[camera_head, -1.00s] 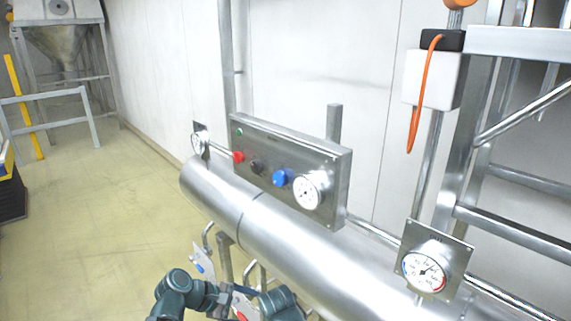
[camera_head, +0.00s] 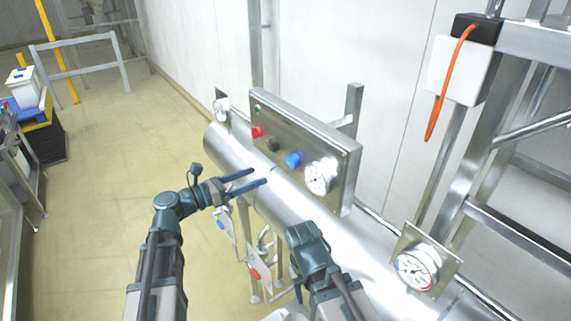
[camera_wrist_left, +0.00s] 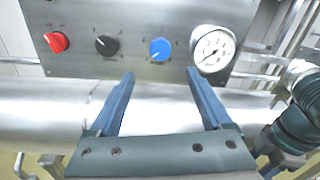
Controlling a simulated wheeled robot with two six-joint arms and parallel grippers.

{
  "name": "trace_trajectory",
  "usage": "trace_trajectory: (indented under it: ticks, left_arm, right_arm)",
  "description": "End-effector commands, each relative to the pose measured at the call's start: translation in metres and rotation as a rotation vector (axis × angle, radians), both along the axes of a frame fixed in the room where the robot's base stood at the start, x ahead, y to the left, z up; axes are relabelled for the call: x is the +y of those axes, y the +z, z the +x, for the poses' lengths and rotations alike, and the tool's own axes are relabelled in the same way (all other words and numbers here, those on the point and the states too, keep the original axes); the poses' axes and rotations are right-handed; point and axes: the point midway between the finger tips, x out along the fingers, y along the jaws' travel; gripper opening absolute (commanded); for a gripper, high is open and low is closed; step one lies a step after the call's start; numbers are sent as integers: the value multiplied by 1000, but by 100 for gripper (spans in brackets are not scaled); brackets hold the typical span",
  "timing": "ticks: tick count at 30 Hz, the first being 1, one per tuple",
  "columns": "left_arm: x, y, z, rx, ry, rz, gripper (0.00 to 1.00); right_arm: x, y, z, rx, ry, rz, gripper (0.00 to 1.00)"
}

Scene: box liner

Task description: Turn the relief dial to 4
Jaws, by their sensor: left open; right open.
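A steel control panel (camera_head: 290,140) carries a red dial (camera_head: 257,132), a black dial (camera_head: 273,145) and a blue dial (camera_head: 294,159) in a row. I cannot read which is the relief dial. My left gripper (camera_head: 259,178) is open and empty in front of the panel, apart from it. In the left wrist view the blue dial (camera_wrist_left: 160,49) lies straight beyond the gap between the left fingertips (camera_wrist_left: 160,73); the black dial (camera_wrist_left: 106,45) and red dial (camera_wrist_left: 57,42) sit to its left. My right gripper (camera_head: 298,291) is low beside the pipe, its fingers mostly hidden.
A round white gauge (camera_head: 320,177) is right of the blue dial. A thick steel pipe (camera_head: 230,146) runs under the panel. Another gauge (camera_head: 416,270) stands at the lower right. Levers and thin pipes (camera_head: 262,262) hang below. The floor at left is open.

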Motion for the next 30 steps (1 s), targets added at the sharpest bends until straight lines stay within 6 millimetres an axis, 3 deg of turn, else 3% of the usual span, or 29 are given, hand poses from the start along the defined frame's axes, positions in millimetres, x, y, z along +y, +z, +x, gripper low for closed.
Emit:
trace_trajectory:
  ticks: [6,15,30]
  left_arm:
    - [-41,0,27,0,-5,1,83]
    - [-80,0,52,-1,-3,2,83]
    - [-93,0,59,-1,-1,2,83]
  right_arm:
    - [0,0,0,0,0,0,50]
    - [0,0,0,0,0,0,50]
    - [0,0,0,0,0,0,50]
